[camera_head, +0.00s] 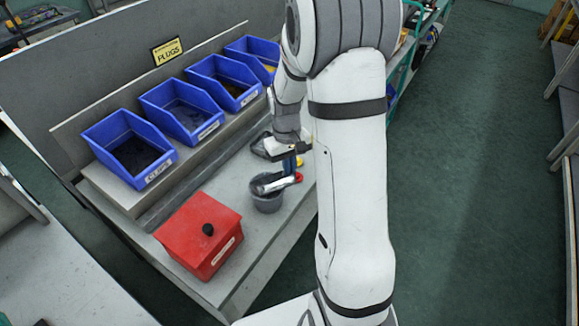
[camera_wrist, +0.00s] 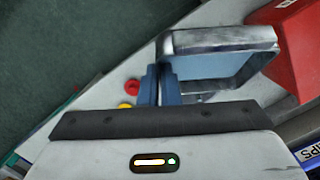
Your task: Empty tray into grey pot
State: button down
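The grey pot (camera_head: 267,203) stands on the bench behind the red box in the head view. A shiny metal tray (camera_head: 276,185) is right above the pot's mouth and looks tilted; I cannot tell whether they touch. My gripper (camera_head: 289,165) is beside the tray's right end. In the wrist view my gripper's blue fingers (camera_wrist: 159,85) are close together on one end of the tray (camera_wrist: 220,40). The tray's contents cannot be made out. The pot's inside is mostly hidden by the tray, and I cannot make out the pot in the wrist view.
A red box (camera_head: 200,235) with a black knob stands at the bench's near end. Several blue bins (camera_head: 128,150) line the back. A dark dish (camera_head: 262,147) lies behind the pot. Red (camera_wrist: 132,87) and yellow (camera_wrist: 124,105) round pieces lie near my fingers.

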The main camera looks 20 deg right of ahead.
jog(key=shift+w+a+r+g+p, duration=0.1)
jog(key=shift+w+r+g+p, duration=0.5)
jog(key=shift+g+p, duration=1)
jog(key=shift+w+p, duration=0.2)
jog(key=shift+p, duration=0.65)
jog(key=shift+r, duration=0.1)
jog(key=shift+w+g+p, duration=0.3)
jog(key=shift+g+p, duration=0.2)
jog(key=shift+p, duration=0.25)
jog(key=shift+r, duration=0.15)
